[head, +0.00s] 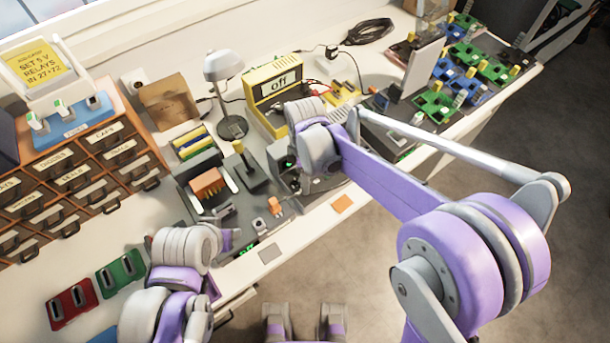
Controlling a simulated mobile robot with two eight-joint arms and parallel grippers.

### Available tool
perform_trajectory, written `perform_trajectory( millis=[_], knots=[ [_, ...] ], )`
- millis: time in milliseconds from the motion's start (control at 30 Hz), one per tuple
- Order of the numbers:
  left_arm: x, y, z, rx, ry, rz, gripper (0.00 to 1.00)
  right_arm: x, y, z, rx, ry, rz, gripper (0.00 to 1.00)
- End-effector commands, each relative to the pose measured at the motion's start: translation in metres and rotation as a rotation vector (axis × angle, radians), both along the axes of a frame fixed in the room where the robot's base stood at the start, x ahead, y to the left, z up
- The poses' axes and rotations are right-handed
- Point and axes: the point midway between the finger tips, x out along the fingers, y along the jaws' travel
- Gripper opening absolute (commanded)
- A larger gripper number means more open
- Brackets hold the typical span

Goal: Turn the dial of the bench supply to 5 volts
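The bench supply (256,82) is a yellow box at the back middle of the bench, and its display (278,85) reads "off". Its dial cannot be made out; my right wrist covers the lower right of its front. My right gripper (303,110) is at the supply's front, with its arm coming in from the right. Its fingers are hidden, so I cannot tell whether it touches anything. My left gripper (228,240) is low at the bench's front edge, well apart from the supply. Its finger opening is not clear.
A yellow sign (34,66) reads "SET 5 V RELAYS IN 27+72". Wooden drawers (85,170) fill the left. Green and blue boards (460,80) crowd the right.

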Motion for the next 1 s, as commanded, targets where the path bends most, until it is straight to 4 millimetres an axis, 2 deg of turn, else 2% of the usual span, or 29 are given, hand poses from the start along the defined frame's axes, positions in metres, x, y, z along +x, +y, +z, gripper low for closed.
perform_trajectory(
  millis=[267,600,667,1000],
  knots=[
    [0.0000,0.0000,0.0000,0.000,0.000,0.000,0.50,-0.0001,-0.0001,-0.0014,0.000,0.000,0.000,0.71],
    [0.0000,0.0000,0.0000,0.000,0.000,0.000,0.50,-0.0002,-0.0001,-0.0012,0.000,0.000,0.000,0.09],
    [0.0000,0.0000,0.0000,0.000,0.000,0.000,0.50,-0.0002,-0.0001,-0.0012,0.000,0.000,0.000,0.00],
    [-0.0002,0.0000,-0.0010,0.000,0.000,0.000,0.50,-0.0002,-0.0002,-0.0012,0.000,0.000,-0.027,0.00]
  ],
)
